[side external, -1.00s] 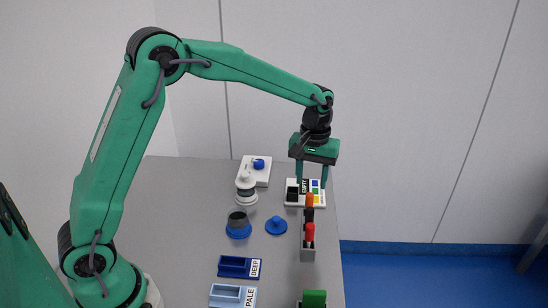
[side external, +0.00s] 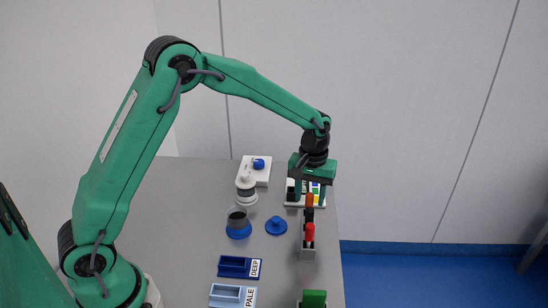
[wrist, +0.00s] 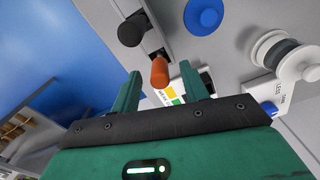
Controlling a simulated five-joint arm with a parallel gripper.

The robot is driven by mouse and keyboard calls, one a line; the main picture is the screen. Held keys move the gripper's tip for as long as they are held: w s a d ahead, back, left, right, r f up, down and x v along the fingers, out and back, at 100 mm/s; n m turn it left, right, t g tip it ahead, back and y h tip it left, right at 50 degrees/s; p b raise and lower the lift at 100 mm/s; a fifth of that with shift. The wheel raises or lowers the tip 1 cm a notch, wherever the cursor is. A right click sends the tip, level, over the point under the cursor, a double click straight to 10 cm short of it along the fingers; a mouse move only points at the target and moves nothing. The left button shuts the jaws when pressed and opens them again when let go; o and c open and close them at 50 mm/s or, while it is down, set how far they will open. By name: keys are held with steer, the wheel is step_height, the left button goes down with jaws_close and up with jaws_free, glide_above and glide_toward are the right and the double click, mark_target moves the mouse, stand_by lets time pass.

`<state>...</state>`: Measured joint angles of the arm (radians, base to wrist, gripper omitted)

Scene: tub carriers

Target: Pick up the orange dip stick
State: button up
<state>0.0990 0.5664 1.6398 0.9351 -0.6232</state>
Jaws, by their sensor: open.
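The orange dip stick (side external: 309,199) stands at the far end of a narrow grey rack (side external: 307,254), with only its orange handle clearly showing. In the wrist view the orange handle (wrist: 159,74) appears between the two fingertips. My gripper (side external: 310,196) is open and points down at the orange handle, with nothing held. I cannot tell if either finger touches the handle. A black-handled stick (side external: 308,214) and a red-handled stick (side external: 310,232) stand in the same rack, nearer the camera.
Behind the gripper lies a white board with coloured squares (side external: 318,201). To the left are a blue knobbed disc (side external: 276,226), a dark cup on a blue base (side external: 238,222) and a white spool-like piece (side external: 246,190). DEEP (side external: 240,267) and PALE (side external: 232,295) trays and a green block (side external: 314,298) are nearer.

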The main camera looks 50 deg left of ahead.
steer(key=shift+f, duration=1.05)
steer(key=shift+c, duration=0.5)
jaws_close()
